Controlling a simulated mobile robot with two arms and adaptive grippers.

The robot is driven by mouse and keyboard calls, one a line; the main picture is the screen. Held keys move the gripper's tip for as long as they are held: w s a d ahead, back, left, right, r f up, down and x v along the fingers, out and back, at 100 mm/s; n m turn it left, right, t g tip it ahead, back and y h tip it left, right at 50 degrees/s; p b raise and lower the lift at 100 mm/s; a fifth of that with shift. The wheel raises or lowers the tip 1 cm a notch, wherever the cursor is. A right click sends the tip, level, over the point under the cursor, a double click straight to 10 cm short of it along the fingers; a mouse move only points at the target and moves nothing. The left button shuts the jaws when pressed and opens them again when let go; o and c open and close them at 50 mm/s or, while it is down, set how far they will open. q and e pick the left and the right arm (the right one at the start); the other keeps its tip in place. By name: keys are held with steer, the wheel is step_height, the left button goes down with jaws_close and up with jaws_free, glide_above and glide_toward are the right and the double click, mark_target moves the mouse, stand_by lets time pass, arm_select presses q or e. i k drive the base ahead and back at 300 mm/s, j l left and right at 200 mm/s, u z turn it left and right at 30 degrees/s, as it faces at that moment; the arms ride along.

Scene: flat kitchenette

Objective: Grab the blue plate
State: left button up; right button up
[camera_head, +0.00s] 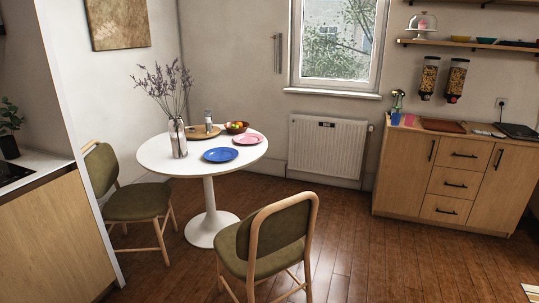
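The blue plate (220,155) lies flat on the round white table (158,160), near its front edge in the camera_head view. It looks empty, and nothing touches it. A pink plate (248,139) lies a little behind it and to its right. Neither of my grippers shows in this view, so I cannot see how they stand relative to the plate.
A vase of lavender (178,138), a wooden board (203,132) and a fruit bowl (237,128) share the table. Green chairs stand at its left (140,200) and front (262,258). A wooden cabinet (440,183) is at right. Open floor (400,262) lies front right.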

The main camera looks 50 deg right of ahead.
mark_target(220, 154)
steer(key=z, duration=1.45)
steer(key=i+l+z, duration=1.2)
steer(key=i, duration=0.35)
steer(key=i+l+z, duration=0.15)
steer(key=i, duration=0.45)
steer(key=i+l+z, duration=0.2)
steer(key=i, duration=0.4)
steer(key=i+j+u, duration=0.2)
steer(key=i+u, duration=0.65)
steer(key=i, duration=0.15)
steer(key=i+l+u, duration=0.1)
steer(key=i+u, duration=0.3)
steer(key=i+l+u, duration=0.4)
steer(key=i, duration=0.2)
steer(key=i+j+u, duration=0.15)
steer(key=i+u, duration=0.15)
steer(key=i, duration=0.3)
steer(key=i+u, duration=0.25)
steer(key=i, duration=0.35)
steer(key=i+u, duration=0.3)
steer(key=i, duration=0.3)
steer(key=i+l+u, duration=0.25)
steer(key=i, duration=0.3)
